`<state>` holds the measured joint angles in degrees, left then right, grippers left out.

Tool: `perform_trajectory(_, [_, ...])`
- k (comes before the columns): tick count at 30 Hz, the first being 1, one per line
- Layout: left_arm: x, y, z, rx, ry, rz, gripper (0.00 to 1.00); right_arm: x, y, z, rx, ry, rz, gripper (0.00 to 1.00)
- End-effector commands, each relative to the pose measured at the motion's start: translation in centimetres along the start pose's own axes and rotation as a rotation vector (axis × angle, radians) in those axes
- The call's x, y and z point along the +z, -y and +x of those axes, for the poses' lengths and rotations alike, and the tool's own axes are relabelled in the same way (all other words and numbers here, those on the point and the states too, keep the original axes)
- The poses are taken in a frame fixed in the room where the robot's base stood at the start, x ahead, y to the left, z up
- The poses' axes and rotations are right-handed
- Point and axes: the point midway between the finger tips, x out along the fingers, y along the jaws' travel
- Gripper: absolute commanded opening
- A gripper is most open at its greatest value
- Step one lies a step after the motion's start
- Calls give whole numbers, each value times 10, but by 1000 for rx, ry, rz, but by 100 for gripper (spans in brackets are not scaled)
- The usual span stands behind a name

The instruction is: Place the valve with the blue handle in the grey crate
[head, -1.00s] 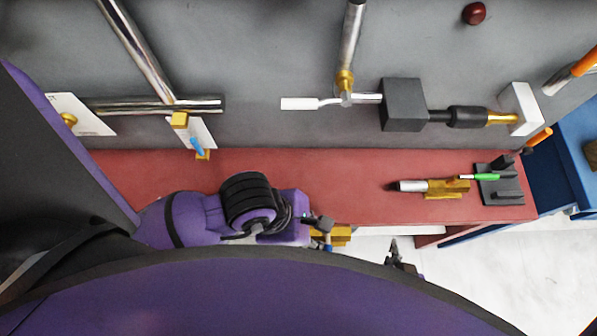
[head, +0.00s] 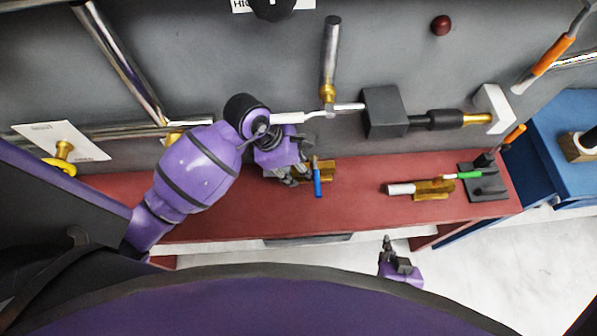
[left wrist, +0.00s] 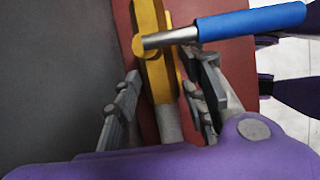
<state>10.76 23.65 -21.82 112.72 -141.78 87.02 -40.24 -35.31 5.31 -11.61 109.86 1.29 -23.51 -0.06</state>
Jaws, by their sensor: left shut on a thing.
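The valve with the blue handle (head: 317,181) has a brass body and is in my left gripper (head: 290,178), over the red bench. In the left wrist view, the fingers (left wrist: 160,108) are shut on the valve's grey end, with the brass body (left wrist: 155,55) and blue handle (left wrist: 250,22) beyond them. Its height above the bench is unclear. My right gripper (head: 388,246) is in front of the bench, apart from it; its finger opening is too small to judge. A dark grey edge shows below the bench front; I cannot tell whether it is the grey crate.
The red bench (head: 385,170) runs along the grey wall. A brass valve with a green handle (head: 435,187) lies on it, beside a dark grey fixture (head: 487,182). Pipes and a dark block (head: 384,111) project from the wall. A blue table (head: 565,125) stands at right.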

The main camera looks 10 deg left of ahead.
Motion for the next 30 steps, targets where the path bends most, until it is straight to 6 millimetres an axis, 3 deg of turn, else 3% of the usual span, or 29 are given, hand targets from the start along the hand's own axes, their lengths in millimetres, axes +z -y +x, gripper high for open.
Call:
perform_trajectory(6, [-9,3,23,-4,1,-2,0,-9,0,-1,-3,-16,-4,0])
perform_trajectory(17, [-12,4,27,-6,-2,-1,0,-6,0,-1,-3,-9,-4,0])
perform_trajectory(18, [-12,4,27,-6,-3,-1,44,-6,0,-1,-3,-11,-4,0])
perform_trajectory(21, [-12,4,27,-6,-3,-1,57,-7,0,-1,-3,-11,-4,0])
perform_trajectory(30, [-11,4,26,-6,-2,-1,57,-8,-1,-1,0,-14,-4,0])
